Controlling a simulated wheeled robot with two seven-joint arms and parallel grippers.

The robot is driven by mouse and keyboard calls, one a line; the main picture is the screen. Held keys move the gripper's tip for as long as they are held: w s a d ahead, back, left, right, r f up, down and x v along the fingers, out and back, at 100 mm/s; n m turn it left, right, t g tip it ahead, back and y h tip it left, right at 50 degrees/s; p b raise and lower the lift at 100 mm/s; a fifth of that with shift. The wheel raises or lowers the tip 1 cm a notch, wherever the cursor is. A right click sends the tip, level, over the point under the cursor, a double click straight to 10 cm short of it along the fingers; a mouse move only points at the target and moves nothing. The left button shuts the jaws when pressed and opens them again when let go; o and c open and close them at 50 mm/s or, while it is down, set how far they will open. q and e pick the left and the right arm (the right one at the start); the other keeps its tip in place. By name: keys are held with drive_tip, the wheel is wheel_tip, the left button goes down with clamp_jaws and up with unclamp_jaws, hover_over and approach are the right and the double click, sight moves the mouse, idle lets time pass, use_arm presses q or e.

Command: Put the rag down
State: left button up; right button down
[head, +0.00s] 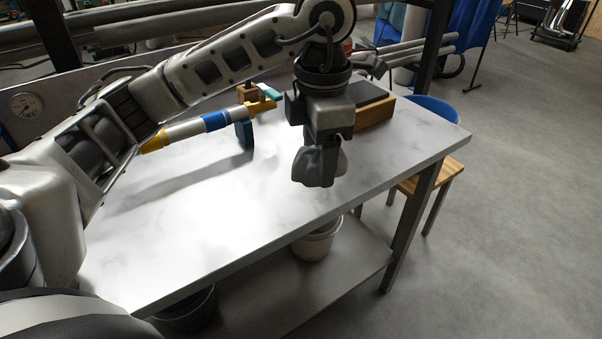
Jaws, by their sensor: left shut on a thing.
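A grey rag (319,167) hangs bunched below my left gripper (322,146). The gripper points down and is shut on the rag, whose folds hide the fingertips. The rag is over the front right part of the pale worktable (200,235); I cannot tell whether its lower edge touches the top. My right gripper is not in view.
Behind my left arm, a tube with blue and yellow bands (205,125) rests on a support. A wooden box with a dark top (374,108) stands at the back right. A bucket (317,243) sits on the lower shelf. The table's front middle is clear.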

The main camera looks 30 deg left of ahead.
use_arm(q)
drive_tip(key=w+a+f, duration=0.6)
drive_tip(key=a+f, duration=0.1)
drive_tip(key=shift+w, duration=0.25)
drive_tip(key=shift+w+a+f, duration=0.2)
drive_tip(key=shift+a+f, duration=0.05)
drive_tip(key=shift+f, duration=0.15)
drive_tip(key=f, duration=0.3)
drive_tip(key=shift+w+a+p, duration=0.2)
drive_tip(key=shift+a+p, duration=0.05)
drive_tip(key=shift+p, duration=0.1)
drive_tip(key=shift+f, duration=0.4)
drive_tip(key=shift+f, duration=0.1)
drive_tip(key=shift+f, duration=0.15)
drive_tip(key=o, duration=0.9)
drive_tip(key=shift+o, duration=0.2)
